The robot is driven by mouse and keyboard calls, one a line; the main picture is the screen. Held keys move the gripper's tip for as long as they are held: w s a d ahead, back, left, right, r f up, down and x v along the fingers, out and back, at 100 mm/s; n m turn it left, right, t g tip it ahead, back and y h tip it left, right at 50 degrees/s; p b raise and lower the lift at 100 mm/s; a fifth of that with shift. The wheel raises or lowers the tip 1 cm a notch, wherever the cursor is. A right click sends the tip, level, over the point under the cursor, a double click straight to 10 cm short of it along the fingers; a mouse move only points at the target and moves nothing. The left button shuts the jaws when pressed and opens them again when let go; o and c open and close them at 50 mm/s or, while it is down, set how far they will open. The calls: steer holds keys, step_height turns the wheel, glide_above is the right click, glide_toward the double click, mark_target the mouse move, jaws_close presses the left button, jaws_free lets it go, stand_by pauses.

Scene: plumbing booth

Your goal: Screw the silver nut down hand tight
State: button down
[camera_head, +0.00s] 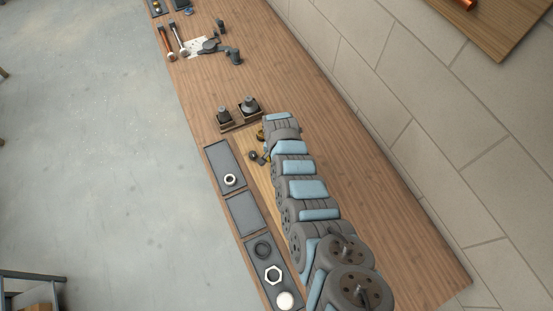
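A silver hex nut (274,274) lies on the dark tray strip near the bottom of the picture. A second pale ring (230,180) lies on the tray strip farther up; I cannot tell which of the two the task names. My blue and grey arm reaches up the bench and ends beside a brass fitting (261,134), of which only a little shows. Small dark round parts are at the arm's left edge; I cannot tell whether they belong to my gripper or to the fitting. My fingertips cannot be made out, and the arm hides what is under it.
A dark ring (262,249) and a white round piece (285,300) share the near tray. The middle tray (244,214) is empty. Two dark fittings stand in a wooden holder (239,125) beyond. Tools (178,40) lie at the far end. A stone wall (390,110) runs along the right.

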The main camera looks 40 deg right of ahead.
steer(key=shift+f+m+b, duration=0.1)
steer(key=shift+m+b, duration=0.2)
steer(key=shift+m, duration=0.2)
steer(key=shift+m+b, duration=0.6)
steer(key=shift+m, duration=0.2)
jaws_free()
stand_by(0.5)
steer(key=shift+r+p, duration=1.3)
steer(key=shift+r, duration=1.3)
steer(key=shift+s, duration=0.15)
